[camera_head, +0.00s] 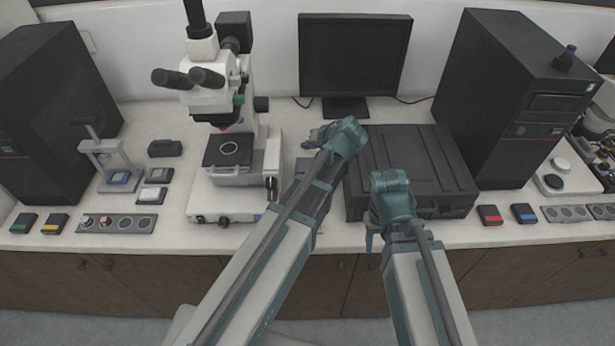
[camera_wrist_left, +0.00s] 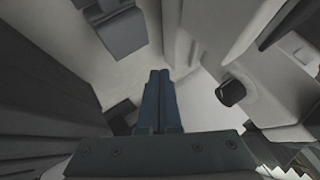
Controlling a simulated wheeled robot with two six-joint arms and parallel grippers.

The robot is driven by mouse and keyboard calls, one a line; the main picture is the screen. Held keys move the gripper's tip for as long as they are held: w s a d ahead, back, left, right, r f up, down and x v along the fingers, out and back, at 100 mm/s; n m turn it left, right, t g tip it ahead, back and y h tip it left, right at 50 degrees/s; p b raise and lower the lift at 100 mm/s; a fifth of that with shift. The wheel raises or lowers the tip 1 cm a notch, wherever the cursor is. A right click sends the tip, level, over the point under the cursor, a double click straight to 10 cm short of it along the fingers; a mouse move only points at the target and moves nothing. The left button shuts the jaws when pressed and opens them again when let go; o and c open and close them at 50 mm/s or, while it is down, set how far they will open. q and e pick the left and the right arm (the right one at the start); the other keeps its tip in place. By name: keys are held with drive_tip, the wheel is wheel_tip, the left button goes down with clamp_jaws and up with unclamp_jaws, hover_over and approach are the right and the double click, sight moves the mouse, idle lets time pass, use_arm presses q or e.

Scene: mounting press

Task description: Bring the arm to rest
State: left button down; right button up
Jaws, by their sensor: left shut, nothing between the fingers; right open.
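My left arm reaches in over the bench's front edge, and its wrist is between the microscope (camera_head: 235,180) and the black case (camera_head: 410,170). My left gripper (camera_head: 312,138) is mostly hidden by its own wrist in the head view. In the left wrist view its two fingers (camera_wrist_left: 160,85) are pressed together with nothing between them. My right arm is bent in front of the black case. My right gripper (camera_head: 372,236) hangs below its wrist, largely hidden by the arm, and is open. A small mounting press (camera_head: 107,160) stands at the left, clear of both grippers.
A monitor (camera_head: 354,60) stands behind the left wrist. Black towers stand left (camera_head: 55,110) and right (camera_head: 510,100). Coloured pads and a holder strip (camera_head: 115,223) lie at the front left; red (camera_head: 490,215) and blue (camera_head: 524,213) pads lie at the front right.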

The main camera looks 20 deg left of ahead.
use_arm(q)
drive_tip(key=s+d+f+m+g+h, duration=0.1)
drive_tip(key=s+d, duration=0.1)
drive_tip(key=s, duration=0.2)
drive_tip(key=s+d+f+g+h, duration=0.1)
drive_tip(key=s+d+f, duration=0.1)
drive_tip(key=s, duration=0.3)
drive_tip(key=s+d+f+m+g+h, duration=0.1)
drive_tip(key=s+d+f, duration=0.1)
drive_tip(key=s+d, duration=0.1)
drive_tip(key=shift+s+d+m, duration=0.1)
drive_tip(key=shift+s+m, duration=0.2)
drive_tip(key=shift+s, duration=0.6)
drive_tip(key=s+d+f+m+g+h, duration=0.1)
drive_tip(key=s+d+m+g+h, duration=0.1)
drive_tip(key=s+d, duration=0.3)
drive_tip(key=s+h, duration=0.1)
drive_tip(key=s, duration=0.3)
drive_tip(key=shift+s+d+f+m+g, duration=0.15)
drive_tip(key=shift+f+m+g, duration=0.15)
drive_tip(key=shift+g, duration=0.1)
idle(0.4)
